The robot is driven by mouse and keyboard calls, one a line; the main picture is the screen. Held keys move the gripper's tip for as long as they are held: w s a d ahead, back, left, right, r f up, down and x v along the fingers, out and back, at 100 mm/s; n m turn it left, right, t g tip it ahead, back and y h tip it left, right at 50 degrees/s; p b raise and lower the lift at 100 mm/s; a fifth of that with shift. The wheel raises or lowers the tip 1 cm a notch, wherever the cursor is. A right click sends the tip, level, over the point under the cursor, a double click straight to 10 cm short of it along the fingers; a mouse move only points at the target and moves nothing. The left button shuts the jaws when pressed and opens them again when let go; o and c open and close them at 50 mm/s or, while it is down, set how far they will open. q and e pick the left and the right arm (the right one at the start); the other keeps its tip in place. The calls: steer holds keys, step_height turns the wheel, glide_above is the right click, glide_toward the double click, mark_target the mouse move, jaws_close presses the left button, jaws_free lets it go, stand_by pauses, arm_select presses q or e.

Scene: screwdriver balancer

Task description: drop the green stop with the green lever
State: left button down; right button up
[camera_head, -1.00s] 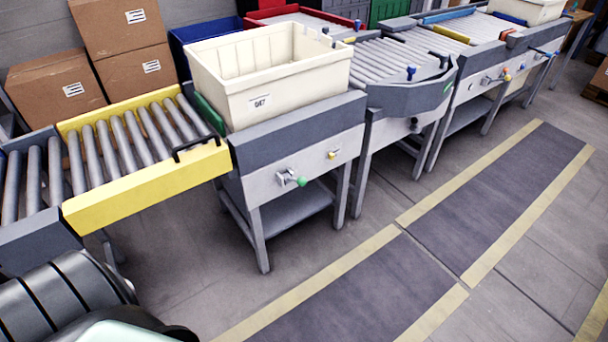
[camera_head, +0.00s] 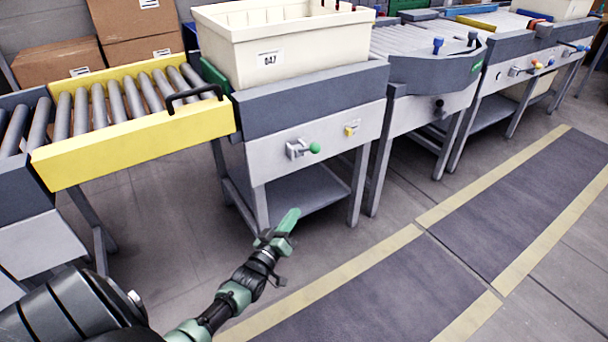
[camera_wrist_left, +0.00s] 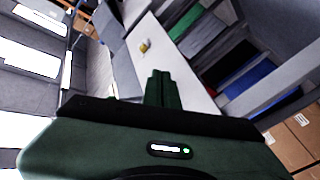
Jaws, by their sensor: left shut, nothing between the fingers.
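The green lever (camera_head: 314,148) is a short handle with a green knob on the grey front panel of the stand. The green stop (camera_head: 215,78) is a green plate standing up at the left end of that stand, between the yellow roller section and the cream crate. My left gripper (camera_head: 289,219) is shut and empty, in front of and below the lever, apart from it. In the left wrist view its closed fingers (camera_wrist_left: 161,88) point toward the panel. My right gripper is in no view.
The cream crate (camera_head: 270,58) sits on the stand right behind the stop. A yellow roller section (camera_head: 135,149) with a black handle (camera_head: 194,96) adjoins on the left. A small yellow knob (camera_head: 351,130) is right of the lever. The floor in front is clear.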

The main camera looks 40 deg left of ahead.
mark_target(305, 150)
arm_select(q)
steer(key=a+r+n+t+y+b, duration=0.1)
steer(key=a+r+n+t+b, duration=0.1)
steer(key=r, duration=0.5)
steer(key=a+r+n+t+y+b, duration=0.1)
steer(key=r+t+b, duration=0.1)
steer(key=r, duration=0.5)
steer(key=shift+w+a+r+n+t+b, duration=0.25)
steer(key=shift+a+n+t+b, duration=0.15)
steer(key=shift+t, duration=0.5)
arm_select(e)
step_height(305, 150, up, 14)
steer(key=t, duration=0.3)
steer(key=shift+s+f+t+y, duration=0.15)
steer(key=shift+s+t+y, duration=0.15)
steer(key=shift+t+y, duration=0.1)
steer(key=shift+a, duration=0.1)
